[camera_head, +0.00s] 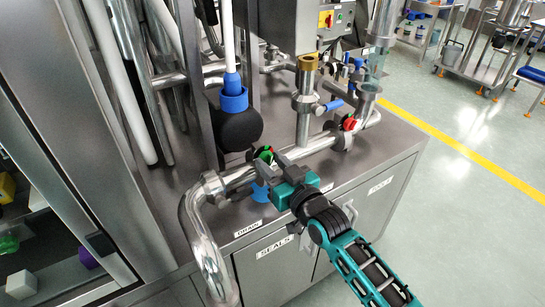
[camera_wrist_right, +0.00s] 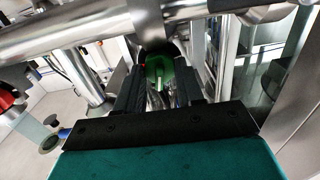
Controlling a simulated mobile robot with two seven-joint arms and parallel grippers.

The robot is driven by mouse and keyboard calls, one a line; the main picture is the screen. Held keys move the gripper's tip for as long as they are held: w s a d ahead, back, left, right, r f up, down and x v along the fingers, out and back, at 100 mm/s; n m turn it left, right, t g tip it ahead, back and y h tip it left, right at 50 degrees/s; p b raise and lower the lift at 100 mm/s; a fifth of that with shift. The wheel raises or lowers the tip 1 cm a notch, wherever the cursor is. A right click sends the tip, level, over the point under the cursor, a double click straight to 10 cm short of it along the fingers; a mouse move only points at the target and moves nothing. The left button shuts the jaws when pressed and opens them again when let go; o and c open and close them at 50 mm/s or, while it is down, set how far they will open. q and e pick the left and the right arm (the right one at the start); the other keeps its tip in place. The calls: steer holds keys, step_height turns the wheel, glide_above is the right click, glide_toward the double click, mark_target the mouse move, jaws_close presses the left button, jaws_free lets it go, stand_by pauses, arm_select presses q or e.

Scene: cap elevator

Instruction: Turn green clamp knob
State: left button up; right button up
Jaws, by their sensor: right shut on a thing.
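The green clamp knob (camera_head: 265,156) sits on the horizontal steel pipe above the drain label in the head view. It also shows in the right wrist view (camera_wrist_right: 160,72), between the two dark fingers. My right gripper (camera_head: 268,164) reaches it from the front right and is shut on the knob; the fingers partly hide it. In the right wrist view my right gripper (camera_wrist_right: 160,88) has its fingers on either side of the green knob. My left gripper is not in view.
A red knob (camera_head: 349,124) sits further along the same pipe (camera_head: 318,143). A black ball with a blue collar (camera_head: 233,101) hangs close behind the gripper. A bent steel pipe (camera_head: 200,240) stands to the left. The cabinet's drain and seals labels face front; open floor lies right.

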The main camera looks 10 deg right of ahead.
steer(key=shift+m+p, duration=0.45)
steer(key=shift+m, duration=0.55)
steer(key=o, duration=1)
steer(key=shift+o, duration=0.2)
steer(key=v, duration=1.3)
steer(key=shift+w, duration=0.1)
